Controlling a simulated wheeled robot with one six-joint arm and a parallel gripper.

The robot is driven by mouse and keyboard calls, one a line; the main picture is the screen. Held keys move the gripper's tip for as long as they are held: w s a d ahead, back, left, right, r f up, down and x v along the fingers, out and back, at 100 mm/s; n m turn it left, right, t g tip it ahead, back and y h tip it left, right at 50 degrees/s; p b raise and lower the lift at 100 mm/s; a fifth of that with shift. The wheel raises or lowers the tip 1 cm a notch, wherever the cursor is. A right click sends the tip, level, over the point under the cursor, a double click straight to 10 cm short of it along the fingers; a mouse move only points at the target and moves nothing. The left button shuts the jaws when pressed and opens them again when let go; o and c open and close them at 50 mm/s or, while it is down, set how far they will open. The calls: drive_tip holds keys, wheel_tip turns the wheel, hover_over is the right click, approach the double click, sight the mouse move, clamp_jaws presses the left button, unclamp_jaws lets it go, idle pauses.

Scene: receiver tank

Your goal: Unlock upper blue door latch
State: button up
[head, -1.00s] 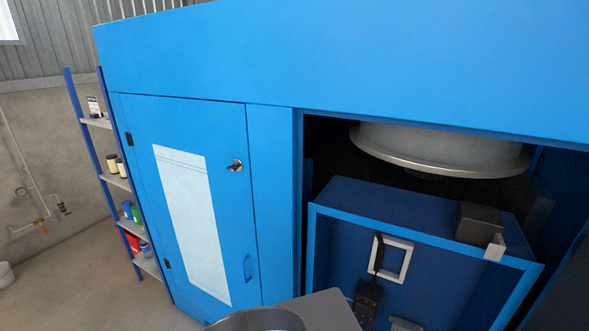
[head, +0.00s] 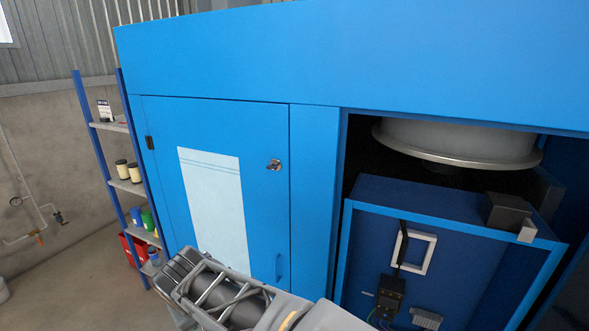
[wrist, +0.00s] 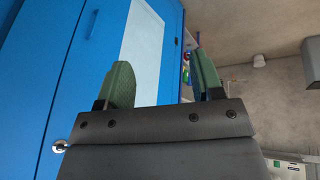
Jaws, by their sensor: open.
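The upper latch (head: 274,165) is a small metal piece near the upper right edge of the blue door (head: 262,130). The door is closed flush in its frame and carries a pale panel (head: 212,205). In the wrist view the latch (wrist: 60,146) shows at the lower left, beside my gripper. My gripper (wrist: 160,85) has two green-padded fingers, apart and with nothing between them. It is clear of the latch. In the head view my arm reaches up from the bottom, in front of the lower door; its fingertips cannot be made out clearly there.
A blue handle (head: 279,266) sits low on the door's right side. To the right is an open bay with a dark blue box (head: 450,250) under a round metal tank (head: 455,145). Shelves (head: 125,185) with jars stand at the left.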

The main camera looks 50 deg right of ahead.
drive_tip(key=w+d+r+m+h+b, duration=0.1)
drive_tip(key=w+d+r+m+h, duration=0.15)
drive_tip(key=d, duration=0.35)
drive_tip(key=w+d+r+m+h+b, duration=0.1)
drive_tip(key=w+d+r+m+h, duration=0.2)
drive_tip(key=d, duration=0.4)
drive_tip(key=m+h+b, duration=0.2)
drive_tip(key=m+h, duration=0.6)
drive_tip(key=h, duration=0.1)
approach(270, 168)
drive_tip(key=shift+n, duration=0.25)
drive_tip(key=p+x, duration=0.4)
drive_tip(key=x, duration=0.5)
drive_tip(key=shift+r, duration=0.15)
drive_tip(key=shift+p+x, duration=0.4)
drive_tip(key=shift+x, duration=0.55)
drive_tip(key=c, duration=0.9)
drive_tip(key=shift+c, duration=0.2)
